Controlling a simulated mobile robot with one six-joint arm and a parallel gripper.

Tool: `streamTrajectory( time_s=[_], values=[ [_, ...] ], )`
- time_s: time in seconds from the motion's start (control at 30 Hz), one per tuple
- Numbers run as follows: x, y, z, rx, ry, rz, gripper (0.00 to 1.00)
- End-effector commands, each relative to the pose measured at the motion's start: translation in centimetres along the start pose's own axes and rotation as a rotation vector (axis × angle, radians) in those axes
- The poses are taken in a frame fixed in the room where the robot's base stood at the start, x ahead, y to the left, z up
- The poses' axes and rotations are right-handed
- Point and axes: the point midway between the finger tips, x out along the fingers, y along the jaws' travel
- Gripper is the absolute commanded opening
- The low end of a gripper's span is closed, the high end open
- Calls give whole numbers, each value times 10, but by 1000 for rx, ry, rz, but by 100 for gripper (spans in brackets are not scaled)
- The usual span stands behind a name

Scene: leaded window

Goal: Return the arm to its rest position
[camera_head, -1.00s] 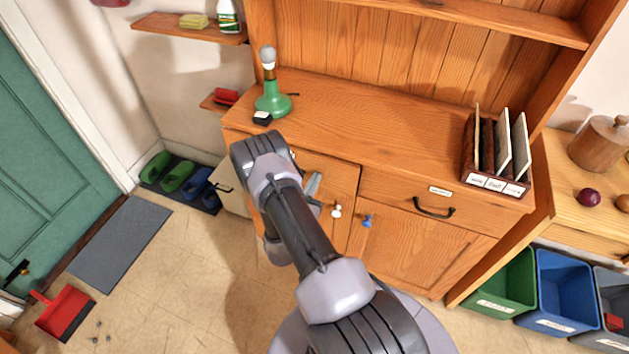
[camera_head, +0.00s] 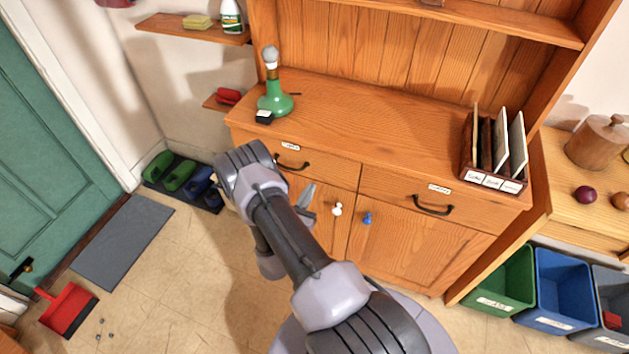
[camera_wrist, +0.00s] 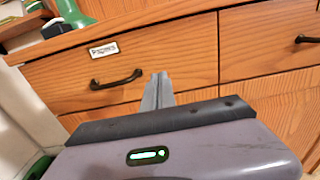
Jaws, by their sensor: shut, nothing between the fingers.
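My gripper (camera_head: 306,196) is in front of the wooden dresser's lower cupboard, partly hidden behind my arm. In the wrist view my gripper (camera_wrist: 161,78) has its grey fingers together, with nothing between them. The fingers point toward the left drawer (camera_wrist: 150,67), which is closed, with a black handle and a label. In the head view that drawer's handle (camera_head: 291,161) shows just beyond my arm. My arm is bent and raised over the floor. I cannot tell whether the fingers touch the dresser.
The dresser top (camera_head: 360,125) holds a green lamp base (camera_head: 274,101) and a file rack (camera_head: 493,182). Green (camera_head: 497,280) and blue (camera_head: 556,290) bins stand at the right. A red dustpan (camera_head: 68,311), a grey mat (camera_head: 122,240) and slippers (camera_head: 178,177) lie at the left.

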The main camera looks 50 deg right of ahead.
Motion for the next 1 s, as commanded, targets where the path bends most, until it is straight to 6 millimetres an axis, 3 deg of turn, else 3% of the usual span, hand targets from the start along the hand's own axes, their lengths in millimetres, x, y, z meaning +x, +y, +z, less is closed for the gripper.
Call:
streamTrajectory(
  time_s=[0.1, 0.27, 0.47, 0.57, 0.67, 0.77, 0.87, 0.9, 0.97, 1.0],
  values=[
    [-30, 1, 3, -4, 1, 5, 0],
    [-56, 0, 2, -3, 1, 3, 0],
    [-63, 0, 1, 8, 2, -1, 0],
    [-54, 18, 18, 200, 44, -13, 0],
    [-40, 64, 60, 685, 186, -43, 0],
    [-47, 125, 118, 1246, 438, -96, 0],
    [-84, 176, 189, 1702, 763, -203, 0],
    [-108, 188, 220, 1841, 906, -269, 0],
    [-150, 195, 266, 1994, 1119, -398, 0],
    [-181, 190, 294, 2059, 1249, -505, 0]
  ],
)
